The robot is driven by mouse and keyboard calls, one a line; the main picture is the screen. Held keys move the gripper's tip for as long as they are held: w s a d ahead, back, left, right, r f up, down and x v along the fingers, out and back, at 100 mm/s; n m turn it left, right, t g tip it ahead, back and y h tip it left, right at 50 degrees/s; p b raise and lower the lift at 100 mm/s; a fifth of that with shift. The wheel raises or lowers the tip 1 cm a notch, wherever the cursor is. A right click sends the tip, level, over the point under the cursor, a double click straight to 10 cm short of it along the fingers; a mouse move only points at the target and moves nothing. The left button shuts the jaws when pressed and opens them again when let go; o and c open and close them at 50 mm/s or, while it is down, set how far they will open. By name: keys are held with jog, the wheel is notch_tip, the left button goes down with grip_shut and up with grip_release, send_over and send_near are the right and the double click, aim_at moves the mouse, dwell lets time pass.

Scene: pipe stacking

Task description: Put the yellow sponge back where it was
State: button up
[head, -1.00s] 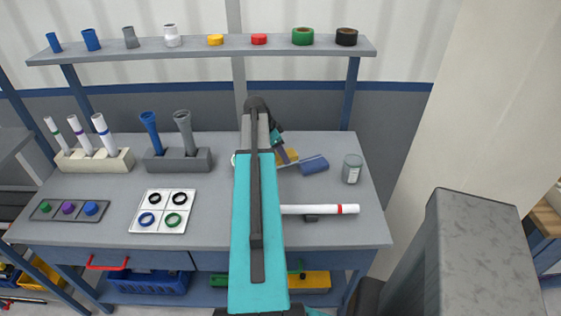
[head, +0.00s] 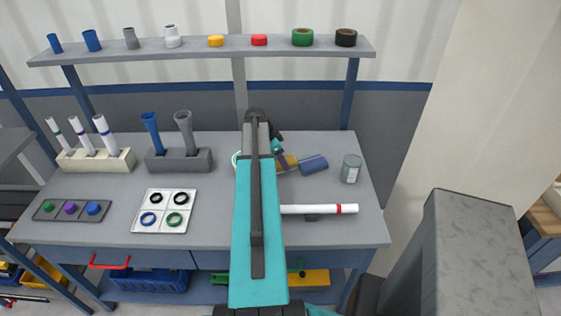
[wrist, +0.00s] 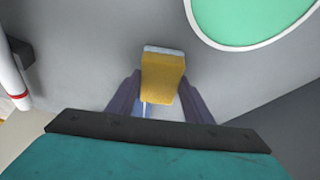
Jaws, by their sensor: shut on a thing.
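The yellow sponge (wrist: 163,75) is between the two fingers of my gripper (wrist: 160,88) in the wrist view, with a pale strip along its far end. The fingers are shut on it. In the head view the sponge (head: 291,161) shows just right of my arm, partly hidden by my gripper (head: 285,157). It is at or just over the grey bench top; I cannot tell whether it touches. A blue block-like thing (head: 314,164) lies close to its right.
A round green dish with a white rim (wrist: 255,15) is close by, mostly hidden by my arm in the head view. A white pipe with a red band (head: 320,209) lies in front, a grey can (head: 351,168) to the right. Ring tray (head: 163,230) and pipe holders stand left.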

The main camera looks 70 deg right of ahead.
jog(key=shift+f, duration=0.15)
jog(key=o, duration=0.9)
jog(key=shift+o, duration=0.2)
jog(key=shift+r, duration=0.2)
jog(key=b+v, duration=0.2)
jog(key=v, duration=1)
jog(key=shift+b, duration=0.35)
jog(key=shift+s, duration=0.1)
jog(key=shift+r, duration=0.1)
